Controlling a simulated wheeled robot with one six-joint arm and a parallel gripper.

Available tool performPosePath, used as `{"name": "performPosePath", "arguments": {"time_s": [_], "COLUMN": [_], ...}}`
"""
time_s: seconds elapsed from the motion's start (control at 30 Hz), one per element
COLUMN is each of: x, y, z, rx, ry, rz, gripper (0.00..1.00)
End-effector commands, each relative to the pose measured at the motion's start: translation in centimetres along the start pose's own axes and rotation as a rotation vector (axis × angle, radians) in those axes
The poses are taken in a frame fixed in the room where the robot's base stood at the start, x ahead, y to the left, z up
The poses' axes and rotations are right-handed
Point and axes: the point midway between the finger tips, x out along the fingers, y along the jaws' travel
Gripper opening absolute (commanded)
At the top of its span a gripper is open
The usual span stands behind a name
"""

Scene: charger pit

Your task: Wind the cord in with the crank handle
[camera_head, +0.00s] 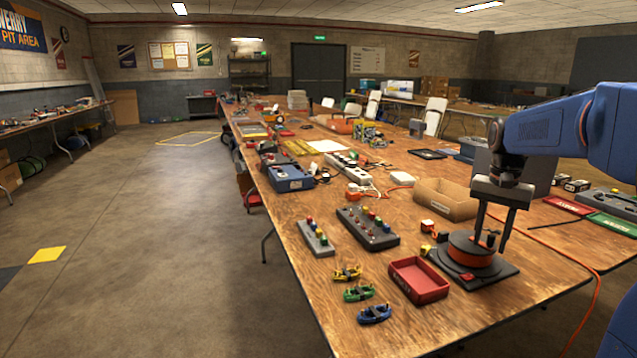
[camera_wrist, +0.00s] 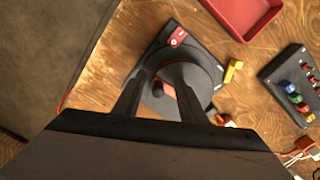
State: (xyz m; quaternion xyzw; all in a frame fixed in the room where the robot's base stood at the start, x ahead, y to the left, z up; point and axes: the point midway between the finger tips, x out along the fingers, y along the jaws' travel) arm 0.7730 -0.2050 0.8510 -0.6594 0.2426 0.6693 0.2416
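The cord reel (camera_head: 473,250) stands on a black base plate (camera_head: 497,278) near the table's front right, with an orange drum under a dark top disc. In the wrist view the reel's dark disc (camera_wrist: 195,78) lies below my gripper (camera_wrist: 162,82). My gripper points down, its two fingers apart on either side of a dark upright knob with a reddish part (camera_wrist: 158,90), apparently the crank handle. Contact with the knob cannot be made out. A red part (camera_wrist: 178,38) sits near one corner of the base. An orange cord (camera_head: 597,285) hangs over the table edge at the right.
A red tray (camera_head: 418,280) stands just left of the reel, and a small yellow piece (camera_wrist: 232,71) lies beside it. A cardboard box (camera_head: 446,200) is behind. Button panels (camera_head: 368,228) and small coloured clamps (camera_head: 359,292) lie further left. Red and green plates lie at the right.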

Motion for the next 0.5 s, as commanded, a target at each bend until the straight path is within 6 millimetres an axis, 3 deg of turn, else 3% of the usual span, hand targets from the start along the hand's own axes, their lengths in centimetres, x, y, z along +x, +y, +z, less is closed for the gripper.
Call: {"name": "performPosePath", "arguments": {"time_s": [0.03, 0.07, 0.1, 0.5], "x": [-0.3, -0.6, -0.9, -3.8], "y": [0.0, 0.0, -0.1, -0.1], "z": [0.0, 0.0, 0.0, -0.1], "rx": [0.0, 0.0, 0.0, 0.0], "ry": [0.001, 0.002, 0.004, 0.012], "rz": [-0.001, -0.001, -0.002, -0.006], "gripper": [0.56, 0.67, 0.7, 0.7]}}
